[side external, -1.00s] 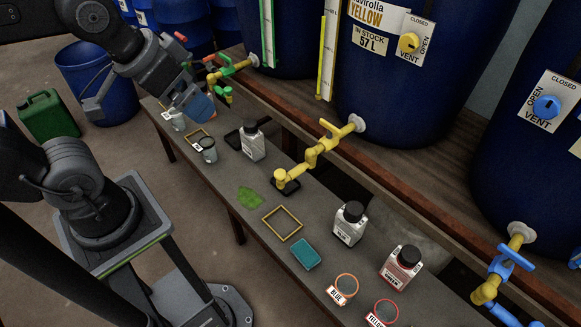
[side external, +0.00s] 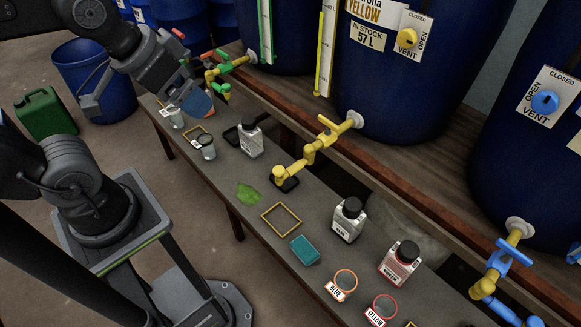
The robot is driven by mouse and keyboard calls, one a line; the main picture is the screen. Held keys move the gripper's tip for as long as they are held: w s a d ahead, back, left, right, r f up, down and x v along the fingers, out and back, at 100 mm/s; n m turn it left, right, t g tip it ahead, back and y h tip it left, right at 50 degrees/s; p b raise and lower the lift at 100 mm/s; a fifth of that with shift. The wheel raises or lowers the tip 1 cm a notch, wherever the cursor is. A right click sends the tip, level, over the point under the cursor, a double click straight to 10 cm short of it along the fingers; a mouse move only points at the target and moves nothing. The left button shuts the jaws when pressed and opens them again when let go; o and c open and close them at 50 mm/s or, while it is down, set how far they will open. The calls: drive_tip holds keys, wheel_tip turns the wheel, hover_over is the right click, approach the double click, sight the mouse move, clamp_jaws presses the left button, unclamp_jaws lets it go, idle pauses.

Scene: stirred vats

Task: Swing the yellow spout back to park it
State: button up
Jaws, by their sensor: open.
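The yellow spout (side external: 310,155) runs from the yellow-labelled blue vat (side external: 385,75) out over the table. Its handle stands near the middle, and its outlet end is above a small black pad (side external: 290,185). My gripper (side external: 201,103) is open at the far left end of the table, beside the green spout (side external: 214,80). It is well apart from the yellow spout. Blue and orange patches show at its fingertips; I cannot tell whether they belong to it. Whether it touches the green spout is unclear.
A white bottle (side external: 250,140) and a grey cup (side external: 206,146) stand between my gripper and the yellow spout. A green leaf-like patch (side external: 248,195), a yellow frame (side external: 281,219) and a teal block (side external: 304,250) lie nearer. A blue spout (side external: 495,268) is at the right.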

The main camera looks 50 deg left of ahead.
drive_tip(key=shift+w, duration=0.3)
drive_tip(key=shift+c, duration=0.6)
drive_tip(key=shift+g+y, duration=0.3)
drive_tip(key=shift+g, duration=0.6)
drive_tip(key=w, duration=0.2)
drive_tip(key=w+f, duration=0.1)
drive_tip(key=w, duration=0.5)
drive_tip(key=shift+w+a+f, duration=0.1)
drive_tip(key=shift+w+f, duration=0.15)
drive_tip(key=shift+f, duration=0.15)
drive_tip(key=c, duration=0.6)
drive_tip(key=g+y, duration=0.2)
drive_tip(key=g, duration=0.2)
hover_over(293, 167)
drive_tip(key=d, duration=0.3)
drive_tip(key=d+f+x, duration=0.1)
drive_tip(key=d+x, duration=0.2)
drive_tip(key=x, duration=0.9)
drive_tip(key=d+x, duration=0.2)
drive_tip(key=x, duration=2.3)
drive_tip(key=shift+w+d+f, duration=0.2)
drive_tip(key=shift+w+f, duration=0.05)
drive_tip(key=shift+f, duration=0.25)
drive_tip(key=shift+c, duration=0.2)
clamp_jaws()
